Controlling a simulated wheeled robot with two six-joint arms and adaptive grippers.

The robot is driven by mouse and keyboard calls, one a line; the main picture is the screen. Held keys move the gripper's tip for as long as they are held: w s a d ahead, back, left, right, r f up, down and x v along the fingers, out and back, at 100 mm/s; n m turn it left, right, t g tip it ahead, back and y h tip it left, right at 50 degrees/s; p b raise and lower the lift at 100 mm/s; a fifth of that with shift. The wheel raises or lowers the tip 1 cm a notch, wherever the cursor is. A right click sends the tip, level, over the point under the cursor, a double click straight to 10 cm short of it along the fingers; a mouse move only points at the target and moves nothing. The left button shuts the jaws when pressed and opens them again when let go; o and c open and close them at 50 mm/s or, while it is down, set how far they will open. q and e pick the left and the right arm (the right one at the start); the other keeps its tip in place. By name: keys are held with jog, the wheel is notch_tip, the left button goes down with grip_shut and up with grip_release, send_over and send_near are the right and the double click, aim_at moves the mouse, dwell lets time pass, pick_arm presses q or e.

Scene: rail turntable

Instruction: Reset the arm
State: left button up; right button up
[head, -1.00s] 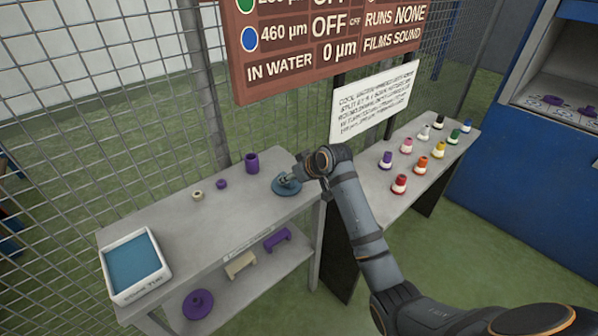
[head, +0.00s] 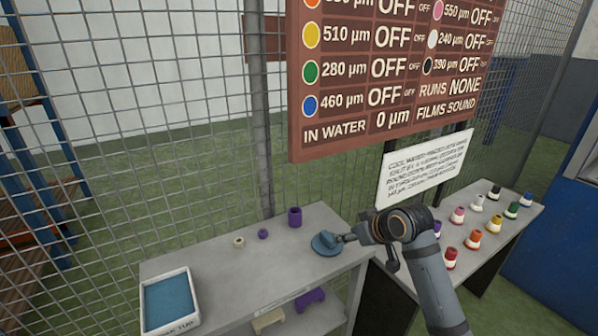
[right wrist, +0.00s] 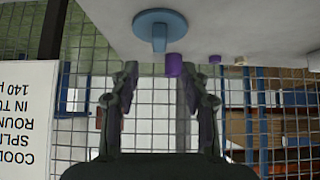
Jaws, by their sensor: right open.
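My right arm comes in from the lower right in the head view. Its right gripper (head: 348,238) is just right of a round blue disc (head: 325,244) on the grey table. In the right wrist view, which is upside down, the two fingers (right wrist: 160,80) stand apart with nothing between them. The blue disc (right wrist: 160,18) and its upright stem lie beyond the fingertips, apart from them. My left gripper is not in view.
A purple cylinder (head: 295,217), a small purple piece (head: 263,234) and a cream ring (head: 239,242) stand on the table. A blue-filled white tray (head: 170,300) is at left. Several coloured bottles (head: 473,239) stand on the right table. A brown sign (head: 385,90) and wire fence are behind.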

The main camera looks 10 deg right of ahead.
jog(key=s+f+m+g+h, duration=0.1)
jog(key=s+f, duration=0.5)
jog(key=s, duration=0.3)
jog(key=s+d+f+m+g+h, duration=0.1)
jog(key=s+f+g+h, duration=0.1)
jog(key=s+f, duration=0.6)
jog(key=s+f+m+g+h, duration=0.1)
jog(key=s+f, duration=0.3)
jog(key=s, duration=0.7)
jog(key=s+d+f+g+p, duration=0.1)
jog(key=s+d+f+p, duration=0.1)
jog(key=f, duration=1)
jog(key=s+d+f+g+p, duration=0.1)
jog(key=f+p, duration=0.2)
jog(key=f, duration=0.9)
jog(key=s+f+p, duration=0.1)
jog(key=s+f, duration=0.4)
jog(key=s, duration=0.3)
jog(key=s+d+f+g+p, duration=0.1)
jog(key=s+f, duration=0.4)
jog(key=s, duration=0.4)
jog(key=shift+s+f+m+p, duration=0.15)
jog(key=shift+f+m+p, duration=0.15)
jog(key=shift+f+p, duration=0.05)
jog(key=shift+d, duration=0.15)
jog(key=shift+c, duration=1)
